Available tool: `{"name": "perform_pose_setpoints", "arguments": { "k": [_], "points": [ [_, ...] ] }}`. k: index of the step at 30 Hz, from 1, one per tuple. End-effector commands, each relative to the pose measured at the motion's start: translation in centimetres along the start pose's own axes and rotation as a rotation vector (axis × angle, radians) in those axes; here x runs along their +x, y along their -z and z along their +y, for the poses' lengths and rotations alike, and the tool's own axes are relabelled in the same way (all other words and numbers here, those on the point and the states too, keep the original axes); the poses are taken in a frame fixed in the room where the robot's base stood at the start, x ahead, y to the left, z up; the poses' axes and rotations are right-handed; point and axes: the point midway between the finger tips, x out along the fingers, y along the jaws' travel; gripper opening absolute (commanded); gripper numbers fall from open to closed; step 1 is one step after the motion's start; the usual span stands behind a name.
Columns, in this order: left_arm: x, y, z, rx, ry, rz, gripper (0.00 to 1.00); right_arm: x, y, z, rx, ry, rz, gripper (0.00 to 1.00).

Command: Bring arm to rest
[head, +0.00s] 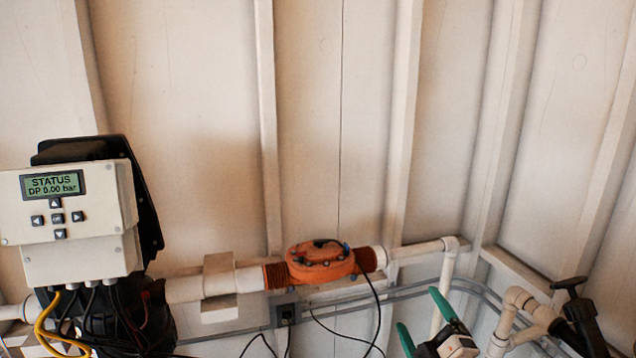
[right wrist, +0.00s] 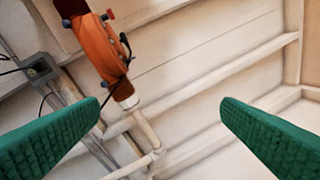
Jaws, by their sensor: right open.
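My right gripper (head: 424,322) shows at the bottom of the head view, right of centre, with its green fingers apart. In the right wrist view the two green fingers (right wrist: 160,108) stand wide apart with nothing between them but the pipe and wall behind. The gripper is in front of the white pipework and apart from the orange fitting (head: 320,262), which also shows at the top left of the right wrist view (right wrist: 98,45). My left gripper is not in view.
A control box (head: 78,210) reading "STATUS DP 0.00 bar" stands at the left. A white pipe (head: 422,248) runs along the wall. A black valve handle (head: 578,312) is at the lower right. Cables hang below the orange fitting. The upper wall (head: 340,110) is clear.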

Motion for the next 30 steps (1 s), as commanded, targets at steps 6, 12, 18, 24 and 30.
{"name": "perform_pose_setpoints", "arguments": {
  "k": [6, 12, 18, 24, 30],
  "points": [
    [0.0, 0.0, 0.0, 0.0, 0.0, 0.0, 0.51, -9.9, 5.7, 7.6, 0.425, -0.231, 0.494, 0.87],
    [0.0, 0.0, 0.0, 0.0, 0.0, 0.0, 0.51, -20.0, 7.0, 13.0, 0.67, -0.454, 0.858, 0.87],
    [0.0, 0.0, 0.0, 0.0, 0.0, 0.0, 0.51, -27.4, 6.1, 15.4, 0.801, -0.618, 1.088, 0.87],
    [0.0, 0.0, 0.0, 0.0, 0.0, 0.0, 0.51, -33.6, 4.4, 16.5, 0.89, -0.763, 1.267, 0.87],
    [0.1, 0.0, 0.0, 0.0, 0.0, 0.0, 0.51, -33.2, 6.7, 21.0, 0.882, -0.78, 1.287, 0.87]
  ]
}}
